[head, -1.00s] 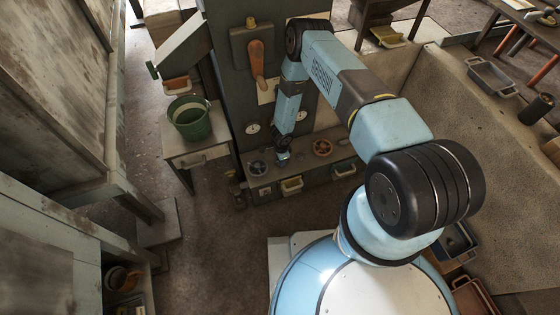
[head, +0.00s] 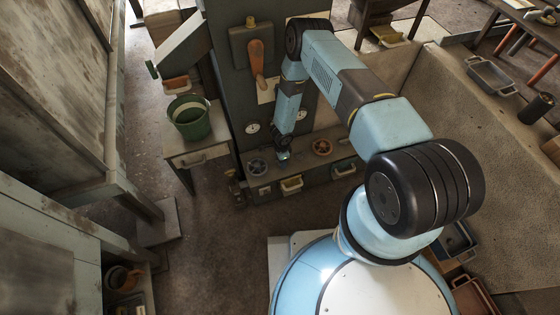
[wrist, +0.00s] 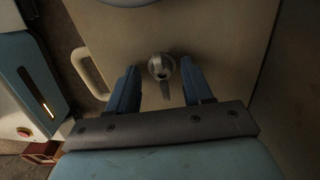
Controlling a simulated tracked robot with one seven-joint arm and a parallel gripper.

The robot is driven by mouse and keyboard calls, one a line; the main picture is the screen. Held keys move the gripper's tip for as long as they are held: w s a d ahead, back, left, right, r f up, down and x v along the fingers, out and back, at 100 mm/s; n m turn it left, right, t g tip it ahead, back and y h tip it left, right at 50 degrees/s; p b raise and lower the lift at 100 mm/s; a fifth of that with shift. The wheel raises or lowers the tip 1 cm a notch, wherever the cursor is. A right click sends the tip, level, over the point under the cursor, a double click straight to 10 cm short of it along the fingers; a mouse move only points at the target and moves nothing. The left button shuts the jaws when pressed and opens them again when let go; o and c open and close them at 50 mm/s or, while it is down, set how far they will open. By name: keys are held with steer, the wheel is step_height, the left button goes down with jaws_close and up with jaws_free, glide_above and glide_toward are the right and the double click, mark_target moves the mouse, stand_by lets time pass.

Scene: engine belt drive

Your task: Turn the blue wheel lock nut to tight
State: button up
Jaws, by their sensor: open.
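In the wrist view my gripper (wrist: 153,92) is open, with two blue fingers apart. A small round metal fitting with a short lever (wrist: 160,68) shows in the gap, beyond the fingertips and nearer the right finger. I see no contact with it. It may be the lock nut, but I cannot tell for certain. The blue wheel is not clearly seen in the wrist view.
A pale bar handle (wrist: 89,73) stands left of the fingers in the wrist view. In the head view, a green bucket (head: 190,120) sits on a small table left of the cabinet. An orange lever (head: 257,62) hangs on the cabinet front. Small trays sit below the ledge.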

steer(key=shift+r, duration=0.1)
step_height(320, 180, up, 14)
steer(key=shift+f, duration=0.25)
stand_by(0.4)
stand_by(0.5)
